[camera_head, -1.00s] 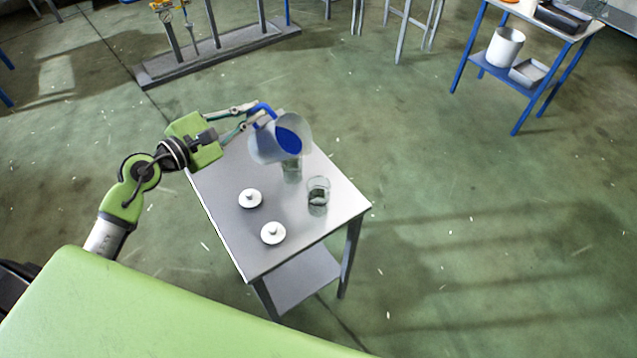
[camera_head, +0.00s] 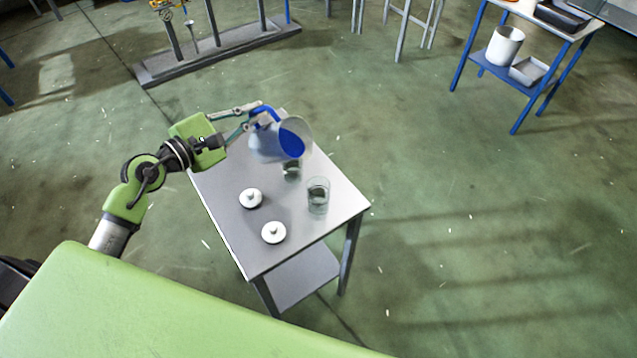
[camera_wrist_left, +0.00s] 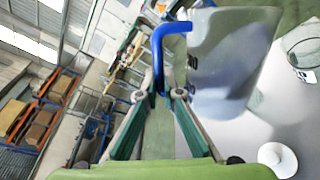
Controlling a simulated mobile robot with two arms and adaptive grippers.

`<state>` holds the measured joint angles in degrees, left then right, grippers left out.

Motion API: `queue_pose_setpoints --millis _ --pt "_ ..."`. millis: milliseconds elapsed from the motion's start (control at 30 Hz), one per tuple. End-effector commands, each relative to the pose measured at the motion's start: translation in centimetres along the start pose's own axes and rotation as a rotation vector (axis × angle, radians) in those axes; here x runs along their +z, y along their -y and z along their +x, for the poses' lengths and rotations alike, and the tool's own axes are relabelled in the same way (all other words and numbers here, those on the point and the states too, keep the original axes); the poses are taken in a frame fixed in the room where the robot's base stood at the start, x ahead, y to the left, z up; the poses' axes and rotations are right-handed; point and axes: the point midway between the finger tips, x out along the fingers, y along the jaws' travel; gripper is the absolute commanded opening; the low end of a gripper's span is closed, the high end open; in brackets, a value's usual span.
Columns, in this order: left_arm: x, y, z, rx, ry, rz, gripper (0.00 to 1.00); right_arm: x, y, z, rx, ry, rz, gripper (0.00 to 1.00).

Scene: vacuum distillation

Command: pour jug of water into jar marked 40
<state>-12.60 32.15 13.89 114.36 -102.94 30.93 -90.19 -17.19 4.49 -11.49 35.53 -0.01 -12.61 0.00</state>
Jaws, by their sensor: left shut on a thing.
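A jug (camera_head: 270,143) with a blue handle is held tilted above the metal table (camera_head: 225,226) in the head view. My left gripper (camera_head: 258,116) is shut on its handle. The jug and its blue handle also show in the left wrist view (camera_wrist_left: 225,65). One glass jar (camera_head: 291,168) stands below the jug and is partly hidden by it. A second glass jar (camera_head: 318,195) stands to its right, nearer the front. A label shows on a jar (camera_wrist_left: 305,75) in the wrist view, but I cannot read it. My right gripper is not in view.
Two white lids (camera_head: 251,198) (camera_head: 273,232) lie on the table, left of the jars. The green floor between is clear.

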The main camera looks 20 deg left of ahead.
Motion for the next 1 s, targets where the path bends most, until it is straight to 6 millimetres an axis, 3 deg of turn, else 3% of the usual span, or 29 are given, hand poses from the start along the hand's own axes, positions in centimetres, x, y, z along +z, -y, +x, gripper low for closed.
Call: queue_pose_setpoints --millis 1000 --pt "0.8 -0.2 0.0 0.003 -0.016 0.09 0.0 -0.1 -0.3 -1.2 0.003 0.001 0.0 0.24"
